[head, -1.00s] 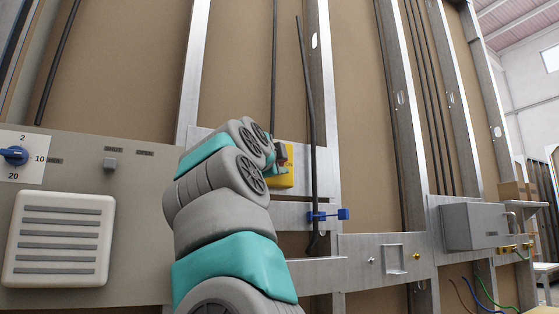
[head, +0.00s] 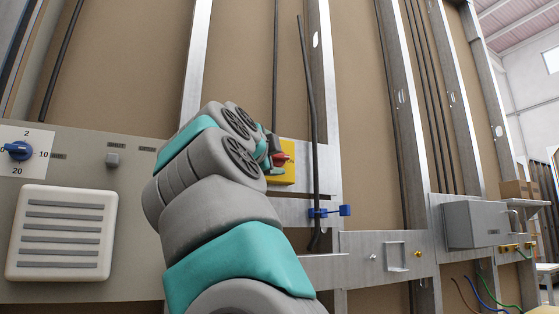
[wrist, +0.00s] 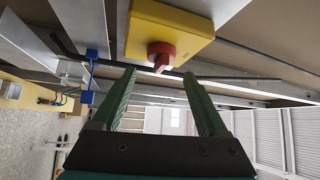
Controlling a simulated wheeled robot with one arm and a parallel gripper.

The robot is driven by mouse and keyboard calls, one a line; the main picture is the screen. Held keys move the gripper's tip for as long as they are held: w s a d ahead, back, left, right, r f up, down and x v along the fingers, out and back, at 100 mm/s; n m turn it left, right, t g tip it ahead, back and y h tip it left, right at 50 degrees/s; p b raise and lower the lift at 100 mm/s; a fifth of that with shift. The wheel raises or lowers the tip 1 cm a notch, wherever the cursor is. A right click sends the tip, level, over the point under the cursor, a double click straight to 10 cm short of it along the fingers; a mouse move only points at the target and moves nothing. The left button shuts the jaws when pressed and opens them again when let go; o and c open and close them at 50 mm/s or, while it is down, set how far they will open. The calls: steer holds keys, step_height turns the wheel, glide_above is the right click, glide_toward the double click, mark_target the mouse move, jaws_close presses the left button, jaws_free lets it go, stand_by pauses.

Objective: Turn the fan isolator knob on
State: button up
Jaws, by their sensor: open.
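The fan isolator is a yellow box (head: 288,175) on the metal rail, with a red knob (head: 281,159) on its front. My arm hides its left part in the head view. In the wrist view the yellow box (wrist: 160,30) is at the top, and the red knob (wrist: 161,54) sticks out from it towards my gripper (wrist: 160,76). The green fingers are open and apart, one on each side below the knob in the picture. Nothing is between them, and I cannot tell the exact gap to the knob.
On the left panel are a blue dial (head: 18,150) and a white vent grille (head: 62,233). A grey box (head: 474,224) is farther right.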

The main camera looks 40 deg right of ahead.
steer(key=v, duration=0.3)
steer(key=shift+s, duration=0.1)
stand_by(0.5)
